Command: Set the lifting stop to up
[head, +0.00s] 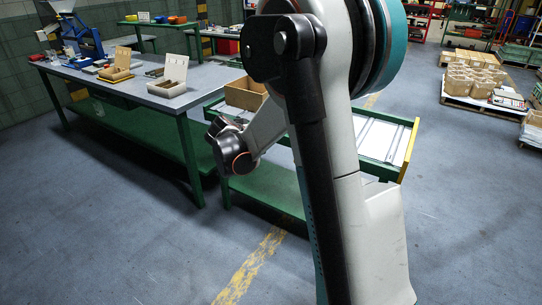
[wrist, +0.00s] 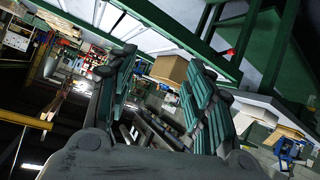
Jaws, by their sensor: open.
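A green-framed conveyor or bench (head: 382,122) with pale metal rails stands behind my arm in the head view. A yellow bar (head: 410,150) crosses its right end and stands above the rails' level. I cannot tell whether this bar is the lifting stop or a fixed end piece. My gripper (wrist: 160,60) is open and empty in the wrist view, its two green-padded fingers wide apart. Green framing (wrist: 185,38) with pale panels lies beyond the fingertips, apart from them. A small red knob (wrist: 231,52) shows on or near that frame. My arm hides the conveyor's middle.
A cardboard box (head: 244,95) sits at the conveyor's left end. A grey-topped workbench (head: 135,90) with wooden boxes and a blue machine (head: 80,38) stands at left. A pallet of cartons (head: 480,100) is at far right. The floor in front is clear.

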